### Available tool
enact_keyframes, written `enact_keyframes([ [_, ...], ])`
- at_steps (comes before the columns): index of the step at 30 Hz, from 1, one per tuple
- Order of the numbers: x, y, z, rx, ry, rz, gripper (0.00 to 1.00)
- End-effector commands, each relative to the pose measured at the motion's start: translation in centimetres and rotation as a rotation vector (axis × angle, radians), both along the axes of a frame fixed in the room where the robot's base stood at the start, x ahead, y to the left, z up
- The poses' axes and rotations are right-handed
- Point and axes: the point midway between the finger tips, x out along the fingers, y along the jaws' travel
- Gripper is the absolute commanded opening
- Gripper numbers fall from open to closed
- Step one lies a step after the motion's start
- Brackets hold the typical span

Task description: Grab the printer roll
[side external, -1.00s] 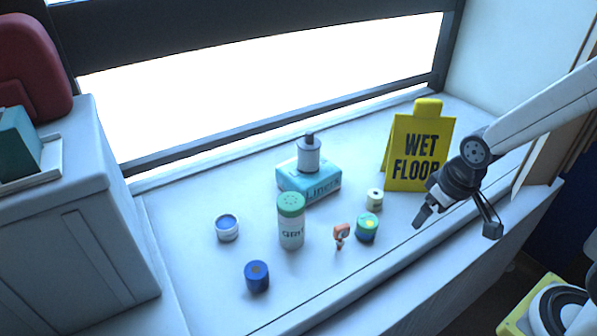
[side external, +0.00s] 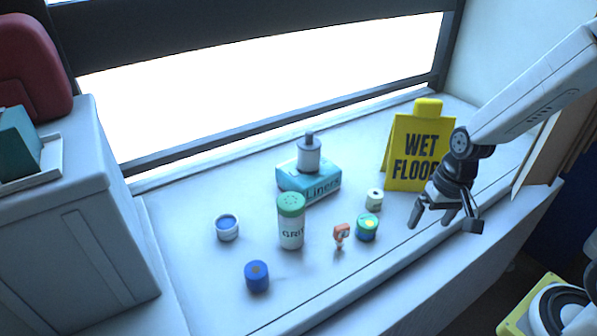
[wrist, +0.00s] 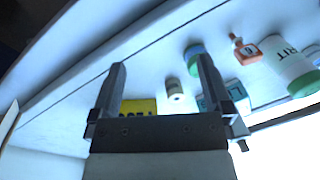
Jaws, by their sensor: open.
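The printer roll looks to be the small cream-white cylinder with a dark core hole (side external: 374,200), standing upright on the white ledge behind the green-topped tin. It also shows in the wrist view (wrist: 175,90), between my fingers in the picture, nearer the right one. My gripper (side external: 443,222) is open and empty, pointing down to the right of the roll and in front of the yellow sign. Its two fingers also show in the wrist view (wrist: 161,64). The gripper is clear of the roll.
A WET FLOOR sign (side external: 405,150) is behind. A GRIT shaker (side external: 291,225), a Liners box (side external: 322,188) and a blue cylinder (side external: 257,277) stand farther left.

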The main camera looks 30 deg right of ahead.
Motion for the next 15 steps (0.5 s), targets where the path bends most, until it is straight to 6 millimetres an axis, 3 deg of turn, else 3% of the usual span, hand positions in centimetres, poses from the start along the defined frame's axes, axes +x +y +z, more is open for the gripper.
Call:
enact_keyframes([
  [8,1.4,-0.2,-2.7,0.256,0.204,-0.443,1.0],
  [15,4.2,-0.6,-4.5,0.514,0.336,-0.808,1.0],
])
